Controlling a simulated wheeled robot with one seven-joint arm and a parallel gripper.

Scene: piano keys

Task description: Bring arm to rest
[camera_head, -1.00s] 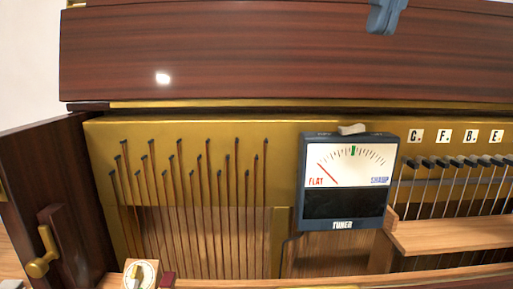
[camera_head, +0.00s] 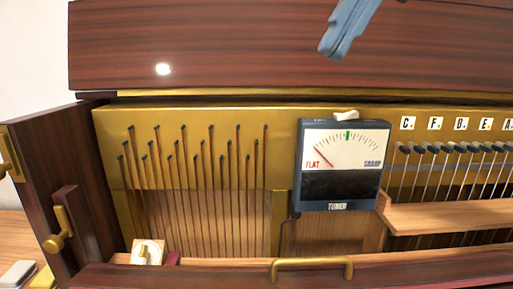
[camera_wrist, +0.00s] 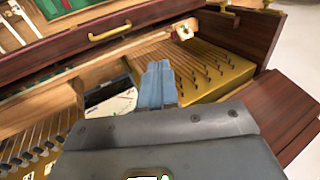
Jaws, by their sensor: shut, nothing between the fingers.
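My gripper (camera_head: 334,46) hangs in at the top right of centre in the head view, in front of the dark wood upper panel (camera_head: 220,50). Its blue fingers are together with nothing between them. In the wrist view the shut fingers (camera_wrist: 159,68) point away over the piano's inside, past the tuner (camera_wrist: 112,102), which they partly hide. In the head view the tuner (camera_head: 341,192) stands upright, with its needle toward FLAT. Only the lower end of my arm shows in the head view.
Strings and pins on a gold plate (camera_head: 110,150) fill the left side. Lettered hammers (camera_head: 450,148) stand at right above a wooden ledge (camera_head: 450,215). A brass handle (camera_head: 312,262) crosses the front rail. An open side door (camera_head: 40,160) stands at left.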

